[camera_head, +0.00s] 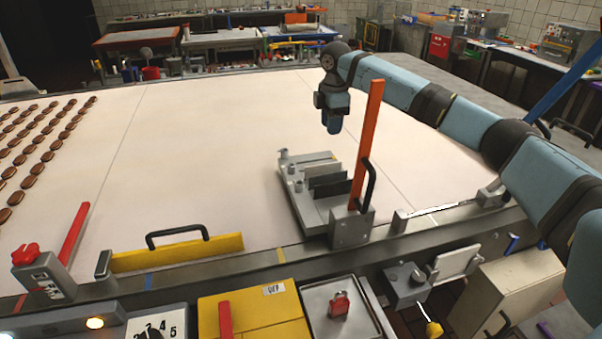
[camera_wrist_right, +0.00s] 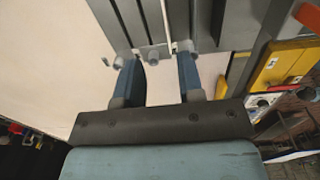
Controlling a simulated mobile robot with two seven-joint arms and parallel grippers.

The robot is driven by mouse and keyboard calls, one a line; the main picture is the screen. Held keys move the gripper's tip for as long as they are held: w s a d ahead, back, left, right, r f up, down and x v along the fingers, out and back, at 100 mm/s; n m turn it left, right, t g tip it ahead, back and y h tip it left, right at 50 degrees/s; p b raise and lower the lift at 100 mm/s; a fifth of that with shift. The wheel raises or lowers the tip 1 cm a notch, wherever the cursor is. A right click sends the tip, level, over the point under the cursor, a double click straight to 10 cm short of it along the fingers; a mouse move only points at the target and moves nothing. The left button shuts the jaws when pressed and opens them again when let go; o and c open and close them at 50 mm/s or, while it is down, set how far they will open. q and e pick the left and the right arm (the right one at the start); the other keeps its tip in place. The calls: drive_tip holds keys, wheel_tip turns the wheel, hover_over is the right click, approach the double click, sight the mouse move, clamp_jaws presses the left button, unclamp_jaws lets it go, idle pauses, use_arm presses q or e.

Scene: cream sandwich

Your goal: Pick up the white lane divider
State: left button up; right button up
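My right gripper (camera_head: 333,126) points down above the pale belt, just behind a grey slotted holder (camera_head: 313,207). In the right wrist view its two blue fingers (camera_wrist_right: 158,68) are open and apart, with nothing between their tips. The holder (camera_wrist_right: 210,38) lies just beyond the fingertips. A thin white strip (camera_wrist_right: 167,18), which may be the white lane divider, runs along the holder between the fingers' lines. In the head view a thin white bar (camera_head: 436,209) also lies along the belt's near right edge; I cannot tell which is the divider. My left gripper is not in view.
An upright orange bar (camera_head: 367,140) with a black handle stands right of the holder. A yellow bar (camera_head: 178,254) with a black handle lies at the belt's near edge. Brown biscuits (camera_head: 38,168) lie in rows at far left. The belt's middle (camera_head: 190,150) is clear.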

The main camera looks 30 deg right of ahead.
hover_over(327, 166)
drive_tip(key=d, duration=0.1)
drive_tip(key=f, duration=0.7)
drive_tip(key=shift+w+f, duration=0.2)
drive_tip(key=shift+f, duration=0.15)
drive_tip(key=shift+s+a+f, duration=0.1)
drive_tip(key=shift+a+f, duration=0.1)
drive_tip(key=shift+f, duration=1.25)
drive_tip(key=shift+a+f, duration=0.2)
drive_tip(key=shift+f, duration=1.25)
clamp_jaws()
